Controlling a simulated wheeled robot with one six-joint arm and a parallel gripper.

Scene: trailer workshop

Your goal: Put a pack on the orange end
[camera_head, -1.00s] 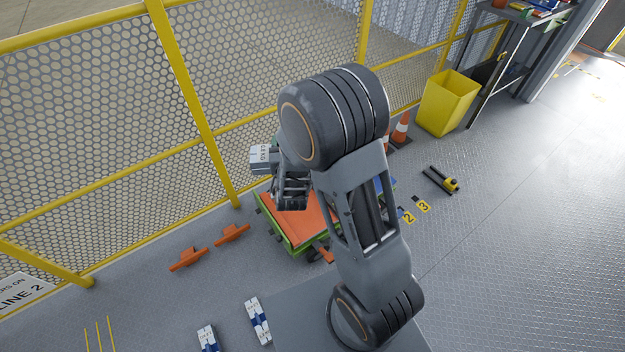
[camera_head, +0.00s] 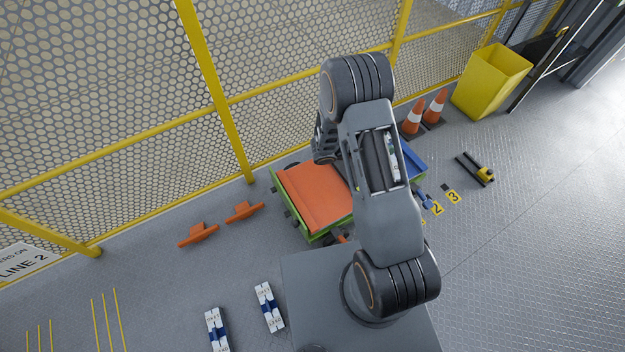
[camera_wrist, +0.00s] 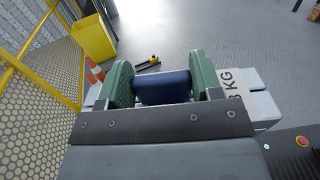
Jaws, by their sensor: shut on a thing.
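My gripper (camera_wrist: 163,84) is shut on a pack (camera_wrist: 243,79) in the wrist view. Its green fingers close on the dark blue middle, and a white end marked KG sticks out at right. In the head view my arm hides most of the gripper. The trolley has an orange end (camera_head: 312,196) at left, a blue end (camera_head: 414,162) at right and a green frame. The visible orange surface is bare; my arm covers the trolley's middle. Two more white and blue packs lie on the floor, one (camera_head: 268,308) beside the other (camera_head: 216,330).
A yellow mesh fence (camera_head: 215,85) runs behind the trolley. Two orange cones (camera_head: 413,117) and a yellow bin (camera_head: 491,82) stand at back right. Orange brackets (camera_head: 198,235) lie left of the trolley. A black and yellow tool (camera_head: 476,168) lies on open floor at right.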

